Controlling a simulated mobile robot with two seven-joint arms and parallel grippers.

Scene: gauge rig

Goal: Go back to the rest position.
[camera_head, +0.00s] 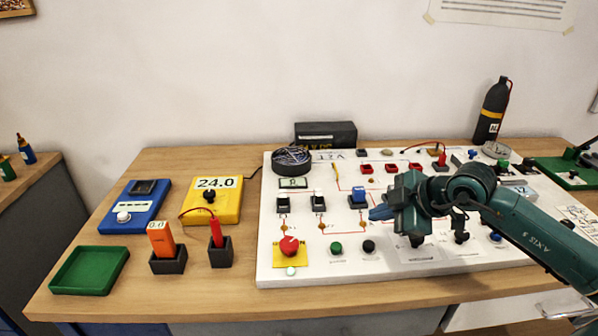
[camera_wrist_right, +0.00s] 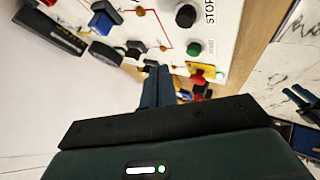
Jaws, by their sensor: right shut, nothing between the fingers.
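My right gripper (camera_head: 380,213) hangs over the middle of the white panel (camera_head: 300,255), its arm coming in from the right. Its blue fingers are together and hold nothing. They point left, close to a blue rocker switch (camera_head: 357,198); I cannot tell if they touch it. In the right wrist view the shut fingers (camera_wrist_right: 156,82) stick out toward the panel. My left gripper does not show in the head view.
On the panel are a red mushroom button (camera_head: 289,246) and several knobs. To the left stand a yellow meter (camera_head: 211,200), a blue box (camera_head: 135,207), a green tray (camera_head: 90,271) and an orange tester (camera_head: 161,238) in a holder. A dark bottle (camera_head: 492,110) stands at the back right.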

